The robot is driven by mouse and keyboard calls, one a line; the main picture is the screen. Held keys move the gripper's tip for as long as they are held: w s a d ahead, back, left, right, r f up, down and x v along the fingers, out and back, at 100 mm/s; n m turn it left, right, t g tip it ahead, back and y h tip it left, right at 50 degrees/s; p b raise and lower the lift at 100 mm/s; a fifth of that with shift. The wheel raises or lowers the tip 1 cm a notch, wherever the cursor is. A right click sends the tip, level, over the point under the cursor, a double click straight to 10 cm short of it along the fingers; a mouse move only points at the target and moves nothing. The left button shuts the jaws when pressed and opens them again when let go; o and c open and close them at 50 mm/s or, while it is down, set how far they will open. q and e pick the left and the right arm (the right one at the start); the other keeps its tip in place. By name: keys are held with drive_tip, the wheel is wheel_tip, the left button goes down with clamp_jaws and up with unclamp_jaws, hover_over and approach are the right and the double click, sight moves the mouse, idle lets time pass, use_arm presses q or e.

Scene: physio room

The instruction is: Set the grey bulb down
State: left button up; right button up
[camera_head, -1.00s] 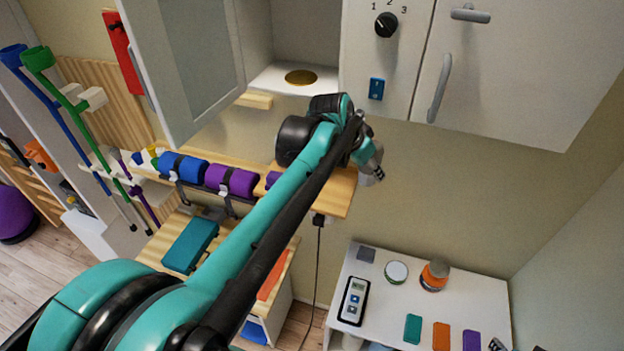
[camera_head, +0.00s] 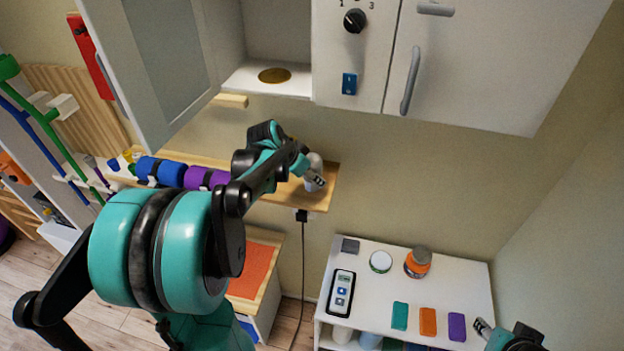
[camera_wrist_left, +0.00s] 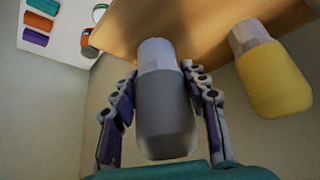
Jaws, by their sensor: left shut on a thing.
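The grey bulb (camera_wrist_left: 165,112) with its white end (camera_wrist_left: 157,54) is between the fingers of my left gripper (camera_wrist_left: 159,72), which is shut on it. In the head view the left gripper (camera_head: 316,180) is at the right end of the wooden shelf (camera_head: 325,198), and the bulb there is small and partly hidden. In the wrist view the white end overlaps the wooden shelf (camera_wrist_left: 205,22); I cannot tell whether it touches. My right gripper (camera_head: 483,328) is at the lower right, too small to read its fingers.
A yellow bulb (camera_wrist_left: 273,78) with a white end is beside the grey one. Blue (camera_head: 165,170) and purple (camera_head: 205,178) rolls lie further left along the shelf. An open cabinet (camera_head: 270,78) hangs above. A white table (camera_head: 455,280) with several small items stands below right.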

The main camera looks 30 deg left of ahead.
use_arm(q)
drive_tip(key=shift+w+f, duration=0.1)
drive_tip(key=shift+f, duration=0.85)
drive_tip(key=shift+f, duration=0.15)
drive_tip(key=o, duration=1.3)
drive_tip(key=shift+o, duration=0.2)
